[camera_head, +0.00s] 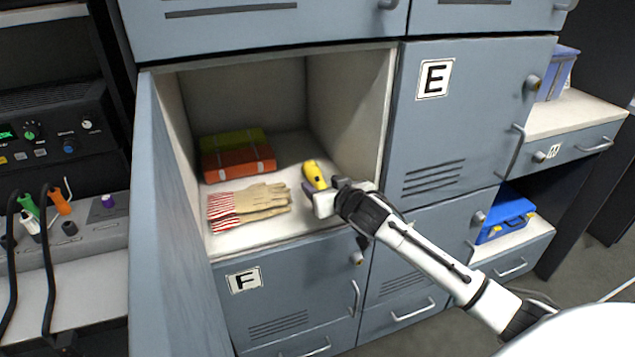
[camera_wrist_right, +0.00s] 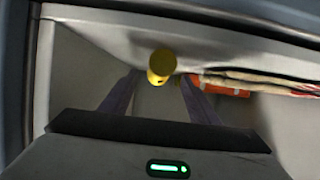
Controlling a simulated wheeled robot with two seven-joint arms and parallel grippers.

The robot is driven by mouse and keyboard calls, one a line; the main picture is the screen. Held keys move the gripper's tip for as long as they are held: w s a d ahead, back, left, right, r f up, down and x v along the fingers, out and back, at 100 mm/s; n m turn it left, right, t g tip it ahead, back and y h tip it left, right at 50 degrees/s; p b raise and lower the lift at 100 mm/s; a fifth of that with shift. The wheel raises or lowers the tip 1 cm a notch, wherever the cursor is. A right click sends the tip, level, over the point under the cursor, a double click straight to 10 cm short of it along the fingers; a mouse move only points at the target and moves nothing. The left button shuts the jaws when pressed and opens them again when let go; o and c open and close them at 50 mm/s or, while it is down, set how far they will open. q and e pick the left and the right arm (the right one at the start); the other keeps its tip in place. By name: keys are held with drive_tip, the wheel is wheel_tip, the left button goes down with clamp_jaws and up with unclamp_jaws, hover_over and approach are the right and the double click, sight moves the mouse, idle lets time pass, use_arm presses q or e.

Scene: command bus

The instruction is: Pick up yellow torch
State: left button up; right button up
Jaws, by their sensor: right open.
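The yellow torch (camera_head: 314,174) lies on the white floor of the open cabinet compartment, right of the gloves. My right gripper (camera_head: 318,197) is at the compartment's front edge, just in front of the torch. In the right wrist view the torch (camera_wrist_right: 162,66) shows end-on, between and beyond the tips of the two open fingers (camera_wrist_right: 160,85). The fingers appear apart from it, though the exact gap cannot be told. The near end of the torch is partly hidden by the gripper in the head view. My left gripper is not in view.
Striped work gloves (camera_head: 262,200) lie left of the torch, with orange (camera_head: 240,164) and green (camera_head: 232,139) cases behind. The compartment's side walls and its open door (camera_head: 165,220) at left bound the space. A closed door marked E (camera_head: 470,110) stands right of the opening.

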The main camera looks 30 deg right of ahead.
sight(319, 180)
drive_tip(key=x, duration=0.4)
drive_tip(key=shift+w+d+b, duration=0.25)
drive_tip(key=shift+w+b, duration=0.05)
drive_tip(key=shift+w, duration=0.1)
drive_tip(key=shift+c, duration=0.3)
drive_tip(key=c, duration=1.2)
drive_tip(key=shift+r, duration=0.1)
